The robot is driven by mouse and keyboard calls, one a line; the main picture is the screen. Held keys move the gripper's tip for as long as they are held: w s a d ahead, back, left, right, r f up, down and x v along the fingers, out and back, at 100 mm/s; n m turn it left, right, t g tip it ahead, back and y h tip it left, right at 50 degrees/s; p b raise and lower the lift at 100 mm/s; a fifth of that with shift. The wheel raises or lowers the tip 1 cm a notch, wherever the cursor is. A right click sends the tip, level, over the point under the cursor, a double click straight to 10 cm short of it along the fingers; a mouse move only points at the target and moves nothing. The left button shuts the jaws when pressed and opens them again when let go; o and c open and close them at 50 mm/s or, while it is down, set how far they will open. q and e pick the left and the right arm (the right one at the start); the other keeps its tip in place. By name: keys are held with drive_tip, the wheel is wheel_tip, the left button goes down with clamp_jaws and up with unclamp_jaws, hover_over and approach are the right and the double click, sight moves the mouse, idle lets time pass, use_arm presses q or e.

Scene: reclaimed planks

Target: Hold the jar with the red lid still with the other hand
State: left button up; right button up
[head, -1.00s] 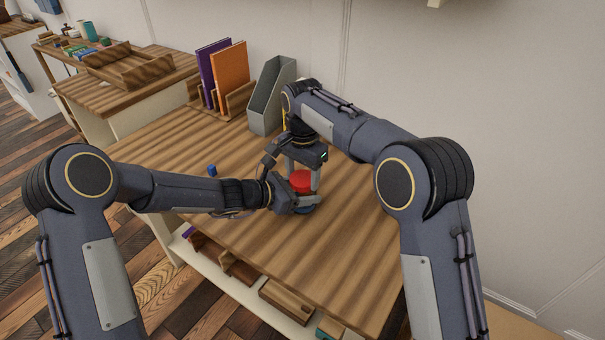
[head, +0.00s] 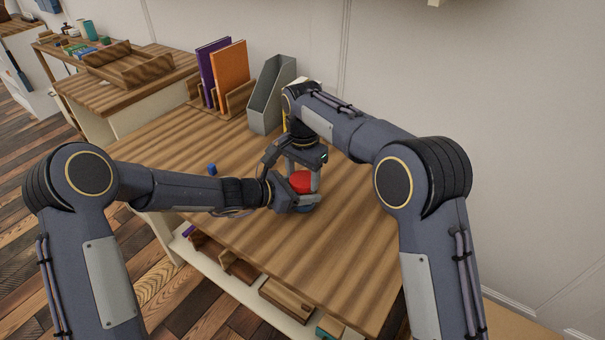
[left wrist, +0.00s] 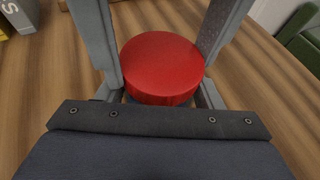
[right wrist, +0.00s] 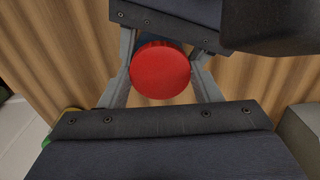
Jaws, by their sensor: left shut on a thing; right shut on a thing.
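The jar has a round red lid (head: 302,182) and stands upright on the wooden desk; a little of its bluish body (head: 308,208) shows below. My left gripper (head: 301,200) comes in from the left, low, and is shut on the jar's body under the lid. My right gripper (head: 304,176) reaches down from above and is shut on the lid, one finger on each side. The lid fills the middle of the left wrist view (left wrist: 162,65) and of the right wrist view (right wrist: 160,70). Most of the jar's body is hidden by the grippers.
A grey magazine file (head: 268,98) stands behind the grippers, near the wall. An orange book (head: 229,78) and a purple book (head: 207,70) stand in a wooden holder at the back. A small blue object (head: 212,169) lies left of the jar. The desk's front is clear.

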use_arm(q)
drive_tip(key=shift+s+d+r, duration=0.1)
drive_tip(key=shift+d+r, duration=0.05)
use_arm(e)
drive_tip(key=shift+s+d+f, duration=0.1)
drive_tip(key=shift+d+f, duration=0.05)
drive_tip(key=shift+f, duration=0.45)
drive_tip(key=shift+r, duration=0.4)
use_arm(q)
drive_tip(key=shift+w, duration=0.2)
use_arm(e)
drive_tip(key=shift+s+r, duration=0.1)
drive_tip(key=shift+r, duration=0.2)
drive_tip(key=shift+r, duration=0.15)
drive_tip(key=shift+a+r, duration=0.1)
drive_tip(key=shift+a, duration=0.1)
use_arm(q)
drive_tip(key=shift+a+f, duration=0.2)
use_arm(e)
drive_tip(key=shift+a+r, duration=0.1)
